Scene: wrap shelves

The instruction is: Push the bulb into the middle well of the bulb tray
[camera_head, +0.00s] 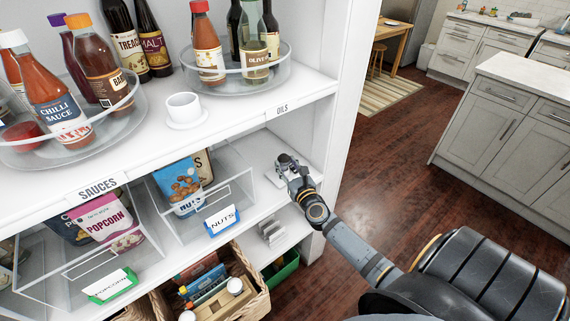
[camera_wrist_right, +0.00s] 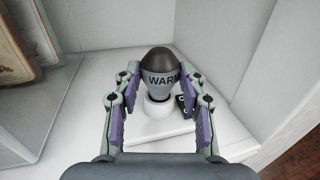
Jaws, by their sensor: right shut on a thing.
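The bulb (camera_wrist_right: 161,66) has a dark grey cap and a pale body lettered "WAR…". In the right wrist view it stands upright between the fingers of my right gripper (camera_head: 287,163), which is shut on it. Its lower end meets a round white holder (camera_wrist_right: 158,106) on the white bulb tray (camera_wrist_right: 150,145); how deep it sits is hidden. A small black piece with white marks (camera_wrist_right: 187,103) is just right of the bulb. In the head view my gripper covers most of the bulb and tray, at the right end of the lower shelf. My left gripper is not in view.
A clear bin labelled NUTS (camera_head: 222,220) stands left of my gripper. The upper shelf edge (camera_head: 225,130) runs above, with a white cup (camera_head: 183,107) and bottles on it. The shelf's white side wall (camera_wrist_right: 240,60) is close on the right.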

